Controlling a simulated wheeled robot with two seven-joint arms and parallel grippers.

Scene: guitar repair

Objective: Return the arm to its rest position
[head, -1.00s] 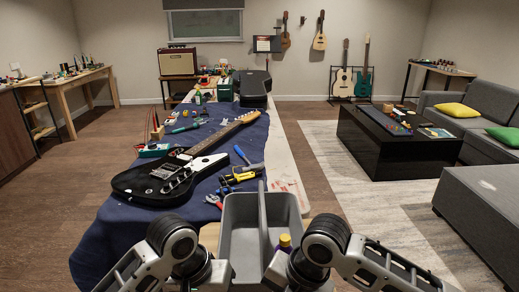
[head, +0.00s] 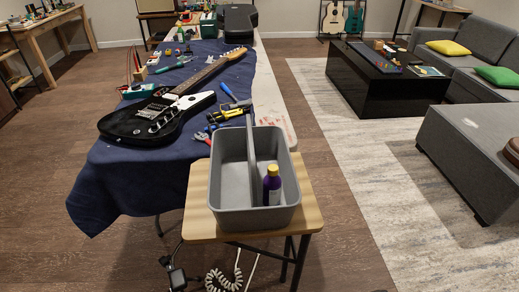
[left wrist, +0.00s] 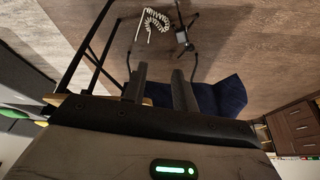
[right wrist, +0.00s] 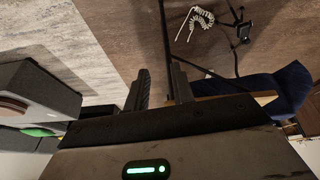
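My left gripper (left wrist: 158,78) shows in the left wrist view. Its two dark fingers stand apart with nothing between them. My right gripper (right wrist: 161,72) shows in the right wrist view, also with its fingers apart and empty. Both wrist views look past the fingers at the wooden floor. Neither arm shows in the head view. A grey two-compartment caddy (head: 229,219) sits on a small wooden table (head: 199,214). A purple bottle with a yellow cap (head: 272,187) stands in the caddy's right compartment.
A black-and-white electric guitar (head: 152,122) lies on the blue cloth (head: 130,177) of the long bench, with several tools beside it. A black coffee table (head: 385,95) and grey sofa (head: 458,73) stand to the right.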

